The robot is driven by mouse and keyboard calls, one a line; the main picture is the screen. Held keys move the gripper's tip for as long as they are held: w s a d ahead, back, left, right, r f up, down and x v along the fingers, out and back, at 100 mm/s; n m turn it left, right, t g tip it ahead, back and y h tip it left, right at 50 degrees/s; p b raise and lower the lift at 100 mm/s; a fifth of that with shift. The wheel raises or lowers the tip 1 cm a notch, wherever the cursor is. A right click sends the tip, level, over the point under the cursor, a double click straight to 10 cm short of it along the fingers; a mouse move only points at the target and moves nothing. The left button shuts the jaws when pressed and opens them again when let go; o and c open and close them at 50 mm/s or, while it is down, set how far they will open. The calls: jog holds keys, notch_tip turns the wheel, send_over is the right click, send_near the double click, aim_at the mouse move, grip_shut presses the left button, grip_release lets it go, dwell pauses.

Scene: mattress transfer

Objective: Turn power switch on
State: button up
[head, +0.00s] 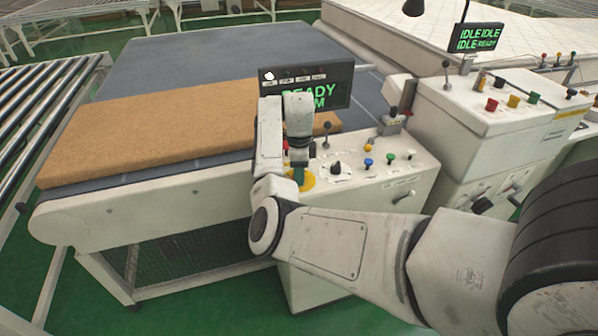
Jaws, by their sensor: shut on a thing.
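The near control panel (417,166) is a white sloped console beside the conveyor. A yellow disc (308,183) lies at its left end. My gripper (299,176) points down at this disc and is shut on the control there. A small teal part shows between my wrist and the disc; the gripped control itself is mostly hidden. A black knob on a white plate (336,169) stands just right of the gripper, apart from it. No label for the power switch is readable. The dark display (340,84) above shows green text with "READY", partly covered by my wrist.
Blue (368,162) and green (390,158) buttons and an upright lever (327,133) are close to the gripper's right. A brown mattress (150,132) lies on the conveyor bed (220,52). A second console (500,124) with a display reading "IDLE" and "READY" stands at right.

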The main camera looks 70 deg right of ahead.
jog(key=shift+s+f, duration=0.1)
jog(key=shift+s, duration=0.1)
dwell(0.4)
jog(key=o, duration=0.9)
jog(key=shift+w+a, duration=0.1)
jog(key=shift+o, duration=0.2)
notch_tip(320, 180, up, 11)
jog(key=b, duration=0.1)
jog(key=shift+f, duration=0.1)
